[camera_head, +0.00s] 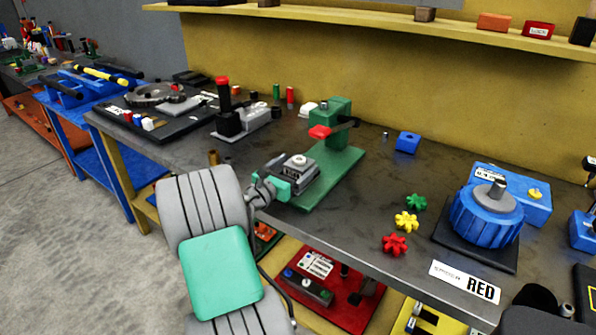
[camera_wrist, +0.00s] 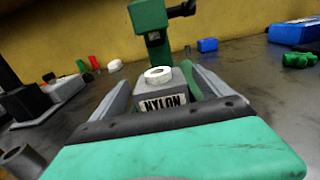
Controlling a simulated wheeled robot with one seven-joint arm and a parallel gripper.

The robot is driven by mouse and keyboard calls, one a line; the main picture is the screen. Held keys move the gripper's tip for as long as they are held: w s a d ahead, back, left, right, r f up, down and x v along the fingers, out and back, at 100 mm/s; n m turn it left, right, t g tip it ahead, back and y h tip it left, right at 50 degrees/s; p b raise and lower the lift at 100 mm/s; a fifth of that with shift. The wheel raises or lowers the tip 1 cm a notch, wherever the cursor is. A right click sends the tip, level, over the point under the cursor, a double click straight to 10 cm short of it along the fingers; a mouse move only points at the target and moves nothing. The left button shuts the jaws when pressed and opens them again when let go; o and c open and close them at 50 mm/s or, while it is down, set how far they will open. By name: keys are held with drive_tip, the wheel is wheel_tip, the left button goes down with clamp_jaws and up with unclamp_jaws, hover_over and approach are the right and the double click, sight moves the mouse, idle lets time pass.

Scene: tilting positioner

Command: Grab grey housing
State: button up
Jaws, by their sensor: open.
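The grey housing (camera_wrist: 178,82) carries a NYLON label on its near face and a white ring (camera_wrist: 158,75) on top. In the head view the housing (camera_head: 299,164) is at the near end of the green press (camera_head: 330,165). My gripper (camera_wrist: 170,88) is open, with one finger to the left of the housing and one to the right. In the head view my gripper (camera_head: 294,178) reaches it from the left front. The housing's lower part is hidden behind my gripper, and I cannot tell whether a finger touches it.
The press column with its red-ended lever (camera_head: 320,132) rises behind the housing. A grey and black fixture (camera_head: 240,120) stands to the left. Green, yellow and red star knobs (camera_head: 406,222), a blue block (camera_head: 407,142) and a blue rotary unit (camera_head: 487,213) are to the right.

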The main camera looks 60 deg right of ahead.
drive_tip(key=shift+s+d, duration=0.2)
drive_tip(key=shift+d, duration=0.85)
drive_tip(key=shift+w, duration=0.1)
clamp_jaws()
drive_tip(key=shift+r, duration=0.2)
